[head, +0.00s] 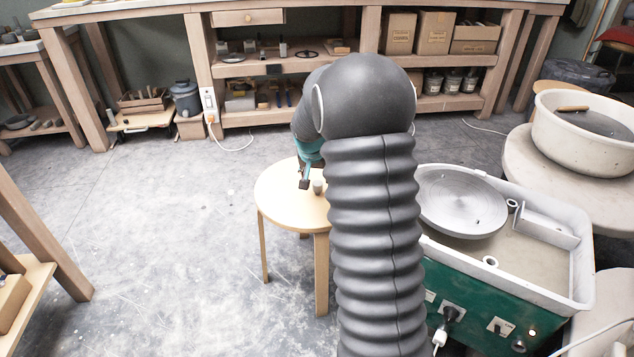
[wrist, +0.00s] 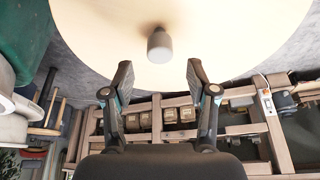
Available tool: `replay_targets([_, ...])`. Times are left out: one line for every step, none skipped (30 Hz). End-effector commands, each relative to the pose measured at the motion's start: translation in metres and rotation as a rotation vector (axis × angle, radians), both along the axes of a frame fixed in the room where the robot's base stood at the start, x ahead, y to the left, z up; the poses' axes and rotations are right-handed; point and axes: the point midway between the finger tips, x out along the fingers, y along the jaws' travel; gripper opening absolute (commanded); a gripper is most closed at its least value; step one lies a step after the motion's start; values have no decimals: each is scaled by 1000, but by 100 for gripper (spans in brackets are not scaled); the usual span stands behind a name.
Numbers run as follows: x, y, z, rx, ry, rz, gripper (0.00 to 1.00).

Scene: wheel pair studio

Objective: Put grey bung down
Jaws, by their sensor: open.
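The grey bung (head: 318,187) stands on the round wooden stool (head: 275,197) in the head view, just right of my gripper's tip. In the wrist view the bung (wrist: 159,45) is on the pale stool top (wrist: 100,30), ahead of and between the two fingers, apart from both. My gripper (wrist: 158,77) is open and empty, its fingers spread wide. In the head view my gripper (head: 304,182) is small and mostly hidden by my arm, over the stool. My arm also covers the stool's right side.
A potter's wheel (head: 461,200) in a green and white housing stands right of the stool. A white basin (head: 585,125) is farther right. A workbench (head: 300,60) with boxes and tools runs along the back. The floor (head: 160,220) left of the stool is clear.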

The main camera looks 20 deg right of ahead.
Motion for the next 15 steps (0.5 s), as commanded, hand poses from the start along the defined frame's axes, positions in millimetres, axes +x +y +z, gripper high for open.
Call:
replay_targets([-3,3,12,0,-4,1,58])
replay_targets([-5,4,17,0,-4,1,58])
replay_targets([-8,6,24,0,-2,0,58])
replay_targets([-9,7,30,0,-4,1,58])
replay_targets([-11,8,34,-1,-3,2,58])
replay_targets([-13,10,40,-1,-2,1,58])
replay_targets([-14,11,44,-1,-3,1,58])
replay_targets([-16,11,48,-1,-2,1,58])
replay_targets([-17,13,52,-1,-1,0,58])
replay_targets([-18,13,55,-1,-1,0,58])
replay_targets([-19,14,57,-1,-1,0,58])
replay_targets([-20,15,60,0,-1,0,58])
replay_targets([-21,15,62,0,-1,0,58])
replay_targets([-21,16,63,0,-1,0,58])
replay_targets([-23,17,66,0,-1,3,58])
